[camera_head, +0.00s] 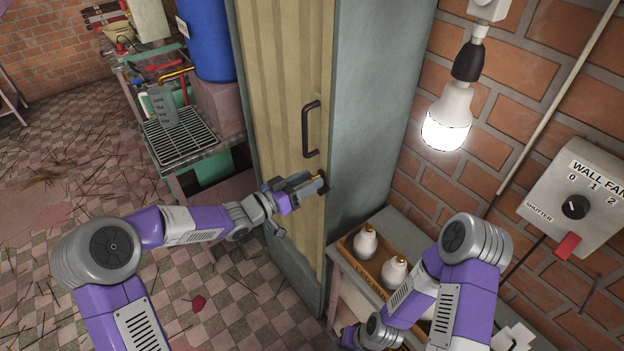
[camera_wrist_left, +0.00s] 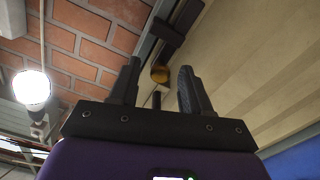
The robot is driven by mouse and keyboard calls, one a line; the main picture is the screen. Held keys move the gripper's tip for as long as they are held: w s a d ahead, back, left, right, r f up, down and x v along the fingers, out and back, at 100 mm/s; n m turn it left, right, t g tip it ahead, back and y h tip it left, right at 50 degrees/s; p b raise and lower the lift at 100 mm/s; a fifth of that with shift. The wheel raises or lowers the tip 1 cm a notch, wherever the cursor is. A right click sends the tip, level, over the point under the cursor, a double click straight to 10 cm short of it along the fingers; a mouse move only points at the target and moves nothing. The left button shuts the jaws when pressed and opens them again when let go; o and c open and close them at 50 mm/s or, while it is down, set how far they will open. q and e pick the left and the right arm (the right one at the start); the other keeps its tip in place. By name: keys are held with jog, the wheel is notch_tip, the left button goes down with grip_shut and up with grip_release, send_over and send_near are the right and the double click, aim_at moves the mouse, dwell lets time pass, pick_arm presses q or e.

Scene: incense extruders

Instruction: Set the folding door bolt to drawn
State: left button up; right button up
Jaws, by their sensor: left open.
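The yellow-cream folding door (camera_head: 275,90) stands upright in a grey-green frame, with a dark pull handle (camera_head: 306,130) on it. The bolt shows below that handle as a small dark piece with a brass part (camera_head: 319,176), at the door's right edge. In the left wrist view its brass knob (camera_wrist_left: 160,73) sits just beyond and between my fingertips, near a dark bracket. My left gripper (camera_wrist_left: 157,84) is open around the line of the knob; I cannot tell whether it touches. In the head view the left gripper (camera_head: 316,183) partly hides the bolt.
A wooden crate (camera_head: 352,262) with white bottles stands on a bench right of the door, near my right arm. A lit bulb (camera_head: 447,120) hangs before the brick wall, with a wall fan switch box (camera_head: 590,200). A blue barrel (camera_head: 208,40) stands left of the door.

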pick_arm(q)
jog(key=shift+x, duration=0.85)
grip_shut()
